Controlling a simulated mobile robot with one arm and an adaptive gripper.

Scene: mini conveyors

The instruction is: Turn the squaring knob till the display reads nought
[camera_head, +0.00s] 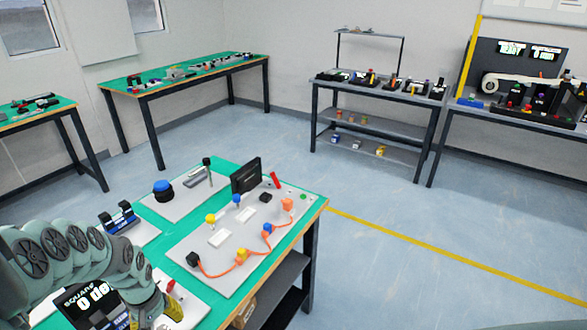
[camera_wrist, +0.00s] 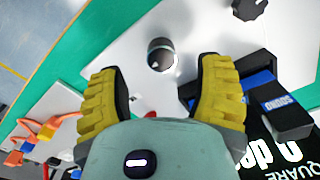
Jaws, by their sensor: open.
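My gripper (camera_wrist: 160,66) is open, with its yellow ribbed fingers apart. A black round knob (camera_wrist: 160,55) with a pale mark shows between and beyond the fingertips, on a white plate; I cannot tell whether they touch it. A second dark knob (camera_wrist: 248,8) sits at the top edge of the wrist view. The black display (camera_head: 75,297) reads "SQUARE" and "0 de", with the rest hidden by my arm. It also shows at lower right in the wrist view (camera_wrist: 262,150), partly covered. In the head view, my arm hides most of the gripper.
A black block with a blue label (camera_wrist: 278,108) stands close beside the right finger. A grey board (camera_head: 190,275) with orange cable and coloured plugs lies on the green bench (camera_head: 318,203). A blue-topped knob (camera_head: 163,188) stands farther back. Other benches line the walls, with open floor between.

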